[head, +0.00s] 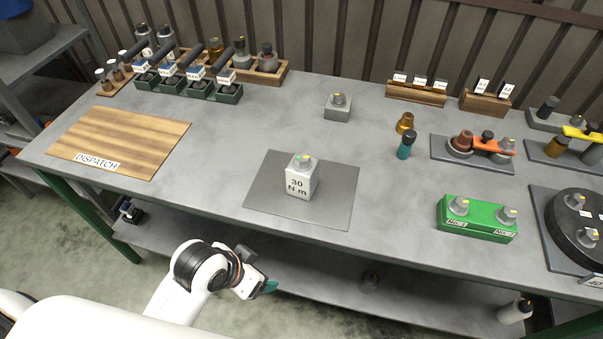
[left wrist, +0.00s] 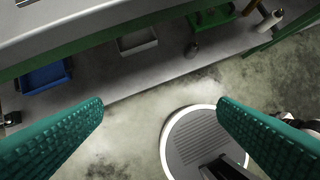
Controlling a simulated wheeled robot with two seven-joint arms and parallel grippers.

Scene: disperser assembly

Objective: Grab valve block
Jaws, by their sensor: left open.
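No part is labelled as the valve block, so I cannot tell which one it is. A small grey block with a yellow-marked knob (head: 338,112) sits at the table's back middle. A white "30 N m" block with a similar knob (head: 302,180) stands on a grey plate (head: 335,213). A green block with two knobs (head: 476,222) sits at the right front. My left gripper (head: 268,286) is in front of the table edge, apart from all these blocks. Its teal fingers are spread and empty in the left wrist view (left wrist: 160,108). My right gripper is out of view.
A wooden "DISPATCH" board (head: 125,138) lies at the left. Racks with bottles and dark-handled tools (head: 190,80) stand behind it. Small bottles (head: 406,145), an orange-handled fixture (head: 485,147) and a round dark fixture (head: 570,220) occupy the right. A lower shelf (head: 330,283) runs below the tabletop.

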